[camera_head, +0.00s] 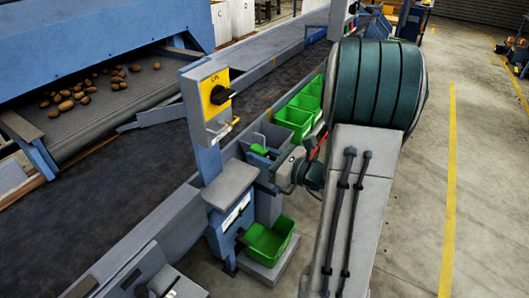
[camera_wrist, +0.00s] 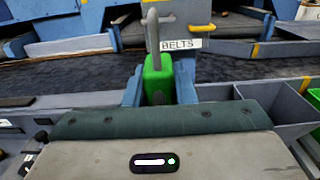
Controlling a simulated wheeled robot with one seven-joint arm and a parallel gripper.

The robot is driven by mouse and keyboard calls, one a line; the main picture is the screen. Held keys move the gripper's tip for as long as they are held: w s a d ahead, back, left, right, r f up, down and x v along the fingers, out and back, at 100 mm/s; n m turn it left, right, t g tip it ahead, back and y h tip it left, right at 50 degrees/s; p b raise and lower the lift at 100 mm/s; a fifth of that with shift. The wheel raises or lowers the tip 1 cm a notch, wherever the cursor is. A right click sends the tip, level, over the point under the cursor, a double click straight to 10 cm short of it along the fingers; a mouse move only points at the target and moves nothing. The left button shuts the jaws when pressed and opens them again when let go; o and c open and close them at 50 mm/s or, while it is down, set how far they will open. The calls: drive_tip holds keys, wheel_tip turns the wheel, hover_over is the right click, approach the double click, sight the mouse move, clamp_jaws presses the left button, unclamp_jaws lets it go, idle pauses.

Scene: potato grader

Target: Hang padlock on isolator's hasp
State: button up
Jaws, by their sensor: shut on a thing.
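The isolator (camera_head: 216,90) is a grey box with a yellow face and a black rotary handle, on top of a blue post. Its hasp (camera_head: 228,130) is a small metal loop low on the box. My gripper (camera_head: 262,158) is to the right of the post and lower than the hasp. It is shut on the green padlock (camera_wrist: 158,76), whose grey shackle (camera_wrist: 152,32) points up between the fingers in the wrist view. The padlock (camera_head: 259,149) is apart from the hasp. Whether the shackle is open is unclear.
A grey ledge (camera_head: 231,185) juts from the post below the isolator. A green tray (camera_head: 269,239) sits low by the post, and green bins (camera_head: 296,118) line the conveyor's side. The dark belt (camera_head: 150,165) runs behind. Concrete floor (camera_head: 430,140) is open at right.

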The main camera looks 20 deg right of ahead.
sight(215, 140)
drive_tip(key=shift+p+x, duration=0.8)
drive_tip(key=shift+x, duration=5)
drive_tip(key=shift+f+b, duration=0.7)
drive_tip(key=shift+b, duration=0.1)
drive_tip(key=o, duration=1)
drive_tip(key=shift+s, duration=0.1)
